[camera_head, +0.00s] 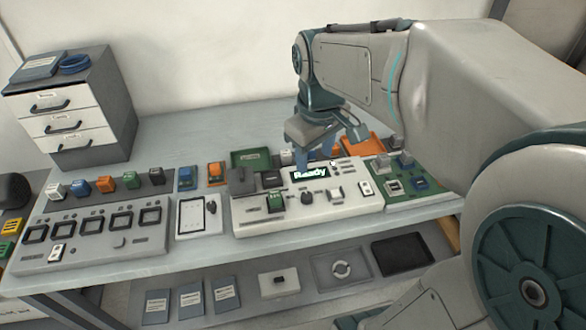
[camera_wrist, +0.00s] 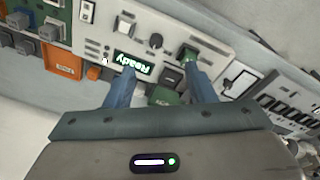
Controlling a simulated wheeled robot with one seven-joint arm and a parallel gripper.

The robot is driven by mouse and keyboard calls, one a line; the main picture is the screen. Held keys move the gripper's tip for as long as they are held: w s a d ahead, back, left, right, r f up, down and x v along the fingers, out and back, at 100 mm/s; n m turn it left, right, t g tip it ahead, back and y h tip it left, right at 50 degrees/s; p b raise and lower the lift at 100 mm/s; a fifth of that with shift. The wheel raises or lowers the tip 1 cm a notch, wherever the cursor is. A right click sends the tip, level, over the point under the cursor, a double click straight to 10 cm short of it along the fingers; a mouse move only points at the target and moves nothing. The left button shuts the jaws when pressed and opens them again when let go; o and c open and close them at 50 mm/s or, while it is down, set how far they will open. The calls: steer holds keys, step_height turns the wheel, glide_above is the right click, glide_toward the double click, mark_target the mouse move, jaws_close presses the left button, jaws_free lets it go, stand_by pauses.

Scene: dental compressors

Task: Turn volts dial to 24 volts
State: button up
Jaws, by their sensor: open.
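A white control panel (camera_head: 345,198) with a lit green "Ready" display (camera_head: 310,173) stands on the workbench. A round black dial (camera_head: 307,198) sits on its front face below the display. It also shows in the wrist view (camera_wrist: 156,41), beyond my fingertips. Its markings are too small to read, so I cannot tell its setting or whether it is the volts dial. My gripper (camera_wrist: 159,68) is open and empty, its two blue fingers spread over the panel's back part. In the head view my gripper (camera_head: 314,154) is behind the display, apart from the dial.
A green block (camera_head: 275,202) in the panel stands left of the dial, and a white rocker switch (camera_head: 366,187) is to the right. A green board (camera_head: 405,181) with grey and blue blocks adjoins on the right. A grey switch panel (camera_head: 95,235) fills the left.

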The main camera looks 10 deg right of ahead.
mark_target(307, 195)
steer(key=w+f+n+b, duration=0.1)
steer(key=f, duration=0.5)
steer(key=w+f+b, duration=0.1)
steer(key=w+f, duration=0.1)
steer(key=f, duration=0.4)
steer(key=w+f+n+g+b, duration=0.1)
steer(key=w+f, duration=0.1)
steer(key=f, duration=0.4)
steer(key=shift+w+d+n, duration=0.15)
steer(key=shift+d+n, duration=0.05)
steer(key=shift+n, duration=0.1)
steer(key=shift+r, duration=0.1)
steer(key=c, duration=1)
